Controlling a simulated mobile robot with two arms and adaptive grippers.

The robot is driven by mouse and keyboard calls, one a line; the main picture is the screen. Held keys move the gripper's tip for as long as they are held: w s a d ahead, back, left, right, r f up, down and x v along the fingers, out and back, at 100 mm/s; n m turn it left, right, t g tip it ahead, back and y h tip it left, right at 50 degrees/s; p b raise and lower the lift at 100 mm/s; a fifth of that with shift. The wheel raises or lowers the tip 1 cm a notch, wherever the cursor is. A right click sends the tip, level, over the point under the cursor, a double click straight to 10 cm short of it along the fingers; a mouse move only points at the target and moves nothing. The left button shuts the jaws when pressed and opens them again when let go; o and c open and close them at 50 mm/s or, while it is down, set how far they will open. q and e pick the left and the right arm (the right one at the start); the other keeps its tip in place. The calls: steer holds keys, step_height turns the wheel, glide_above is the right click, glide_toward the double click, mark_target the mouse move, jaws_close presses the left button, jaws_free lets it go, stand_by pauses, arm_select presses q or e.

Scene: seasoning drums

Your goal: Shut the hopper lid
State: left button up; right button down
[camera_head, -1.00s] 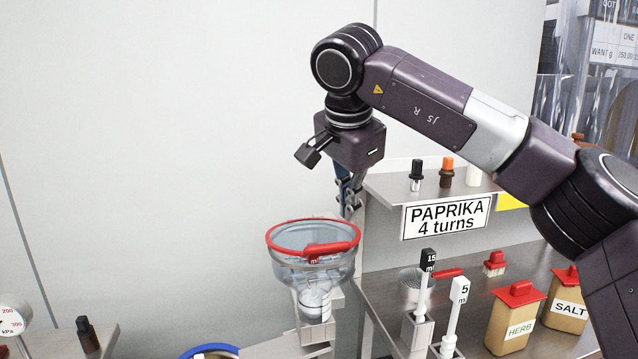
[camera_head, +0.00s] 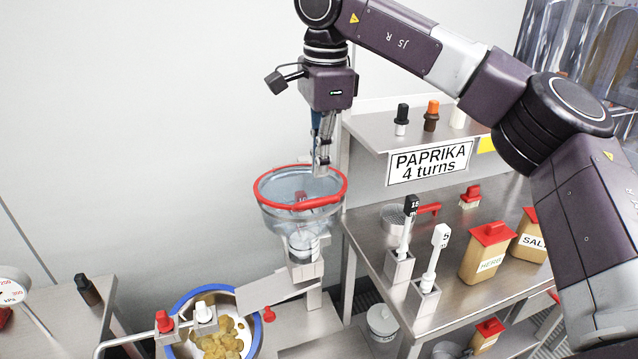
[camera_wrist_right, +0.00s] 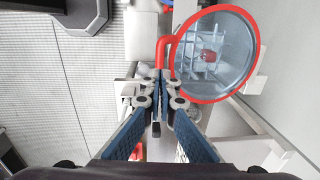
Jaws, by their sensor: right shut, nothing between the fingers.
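The hopper (camera_head: 284,221) is a clear funnel-shaped bowl on a grey stand, in the middle of the head view. A red ring (camera_head: 258,200) with a thicker red front edge lies level around its top. It also shows in the right wrist view (camera_wrist_right: 246,82), with a bent red bar (camera_wrist_right: 163,50) on its left side. I cannot tell lid from hopper rim here. My right gripper (camera_head: 321,172) points down at the ring's back right, fingers shut and empty. In the wrist view its fingertips (camera_wrist_right: 160,78) are close to the red bar; contact is unclear. My left gripper is not in view.
A blue-rimmed bowl (camera_head: 176,308) of yellow-brown pieces stands below left of the hopper. To the right, a steel table (camera_head: 372,232) holds scoops, an herb container (camera_head: 486,255) and a salt container (camera_head: 529,238). A shelf with the paprika sign (camera_head: 430,163) stands behind them.

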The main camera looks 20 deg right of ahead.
mark_target(321, 204)
step_height(321, 204, down, 4)
steer(key=shift+p, duration=0.6)
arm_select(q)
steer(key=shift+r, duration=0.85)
arm_select(e)
steer(key=shift+w+f, duration=0.15)
steer(key=shift+f, duration=0.55)
